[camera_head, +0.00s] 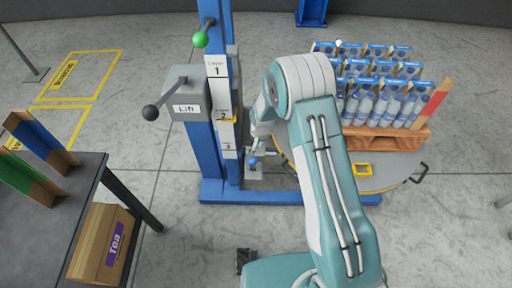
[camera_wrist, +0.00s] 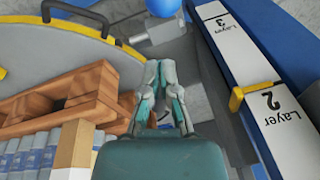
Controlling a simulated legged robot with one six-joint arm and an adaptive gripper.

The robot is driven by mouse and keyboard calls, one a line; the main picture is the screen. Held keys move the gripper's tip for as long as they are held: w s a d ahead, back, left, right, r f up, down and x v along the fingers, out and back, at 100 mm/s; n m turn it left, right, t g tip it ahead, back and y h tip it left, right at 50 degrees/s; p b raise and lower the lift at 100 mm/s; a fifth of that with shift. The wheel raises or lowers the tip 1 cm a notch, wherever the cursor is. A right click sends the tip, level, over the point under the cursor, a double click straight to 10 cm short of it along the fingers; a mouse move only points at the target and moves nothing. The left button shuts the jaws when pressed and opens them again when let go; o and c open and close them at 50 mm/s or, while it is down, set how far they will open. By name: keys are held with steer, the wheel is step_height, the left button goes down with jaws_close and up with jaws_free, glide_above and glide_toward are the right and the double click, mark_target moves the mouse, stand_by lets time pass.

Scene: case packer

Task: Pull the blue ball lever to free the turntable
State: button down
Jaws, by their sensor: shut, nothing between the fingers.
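The blue ball (camera_head: 252,161) of the lever sits low at the foot of the blue column. In the wrist view the blue ball (camera_wrist: 163,7) is cut by the top edge, beyond my fingertips. My gripper (camera_wrist: 160,68) is shut and empty, with a visible gap between it and the ball. In the head view my arm hides most of the gripper.
A wooden pallet (camera_head: 385,143) with several layers of bottles stands on the turntable. The blue column (camera_head: 193,140) carries a layer scale (camera_head: 220,100), a Lift box (camera_head: 186,95) with a black ball lever and a green ball (camera_head: 200,39). A dark table (camera_head: 65,210) stands left.

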steer(key=s+r, duration=0.3)
steer(key=r, duration=0.3)
steer(key=shift+s+d+r, duration=0.15)
steer(key=shift+d+r, duration=0.05)
steer(key=s+d+r+n+t, duration=0.1)
steer(key=s+d+r, duration=0.15)
steer(key=r, duration=0.55)
steer(key=s+d+r, duration=0.2)
steer(key=s+r, duration=0.1)
steer(key=r, duration=0.4)
steer(key=s+d+r+n+t, duration=0.1)
steer(key=s+d+r, duration=0.2)
steer(key=r, duration=0.5)
steer(key=s+d+r, duration=0.2)
steer(key=s+r, duration=0.1)
steer(key=s, duration=0.3)
steer(key=s+d+r+n+t, duration=0.1)
steer(key=s+r, duration=0.2)
steer(key=s, duration=0.4)
steer(key=s+d+r, duration=0.2)
steer(key=s+r, duration=0.2)
steer(key=s, duration=0.2)
steer(key=shift+s+d+t+h, duration=0.15)
steer(key=shift+d+t+h, duration=0.15)
steer(key=shift+d+h, duration=0.1)
